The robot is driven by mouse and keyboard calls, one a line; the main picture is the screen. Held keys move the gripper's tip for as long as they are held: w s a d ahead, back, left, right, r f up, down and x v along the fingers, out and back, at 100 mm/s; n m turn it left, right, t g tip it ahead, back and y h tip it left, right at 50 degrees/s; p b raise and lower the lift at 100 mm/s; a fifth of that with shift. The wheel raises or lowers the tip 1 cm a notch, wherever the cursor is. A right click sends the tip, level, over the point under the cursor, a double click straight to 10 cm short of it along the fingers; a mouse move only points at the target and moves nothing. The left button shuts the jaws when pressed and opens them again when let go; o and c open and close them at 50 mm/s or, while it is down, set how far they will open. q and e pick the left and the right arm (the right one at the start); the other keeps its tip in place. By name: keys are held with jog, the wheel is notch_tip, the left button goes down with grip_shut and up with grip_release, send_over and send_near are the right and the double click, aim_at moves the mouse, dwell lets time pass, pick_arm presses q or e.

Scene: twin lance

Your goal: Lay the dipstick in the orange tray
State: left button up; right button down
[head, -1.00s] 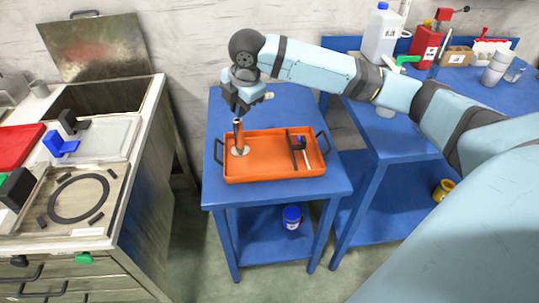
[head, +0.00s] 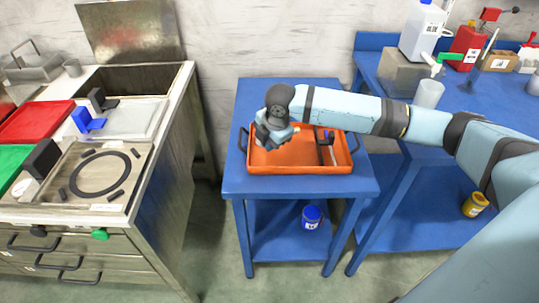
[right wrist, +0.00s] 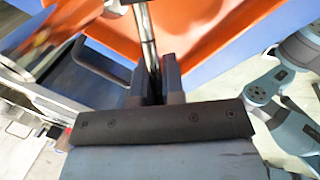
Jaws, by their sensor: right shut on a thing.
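The orange tray (head: 300,168) lies on the small blue table. My right gripper (head: 272,138) is over the tray's left part, low, and its own wrist hides its fingers in the head view. In the right wrist view, my right gripper (right wrist: 154,75) is shut on a thin shiny metal rod (right wrist: 147,35), by its look the dipstick. The rod runs out from the fingers over the orange tray floor (right wrist: 215,25). Whether it touches the tray I cannot tell. My left gripper is not in view.
A dark tool (head: 325,150) lies in the tray's right part. The blue table (head: 232,180) has free room around the tray. A steel workbench (head: 165,170) stands left. A second blue table at right holds a white canister (head: 421,35) and a red can (head: 467,45).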

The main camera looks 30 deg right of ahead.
notch_tip(320, 180, down, 5)
jog(key=shift+r+b, duration=0.2)
jog(key=shift+b, duration=0.25)
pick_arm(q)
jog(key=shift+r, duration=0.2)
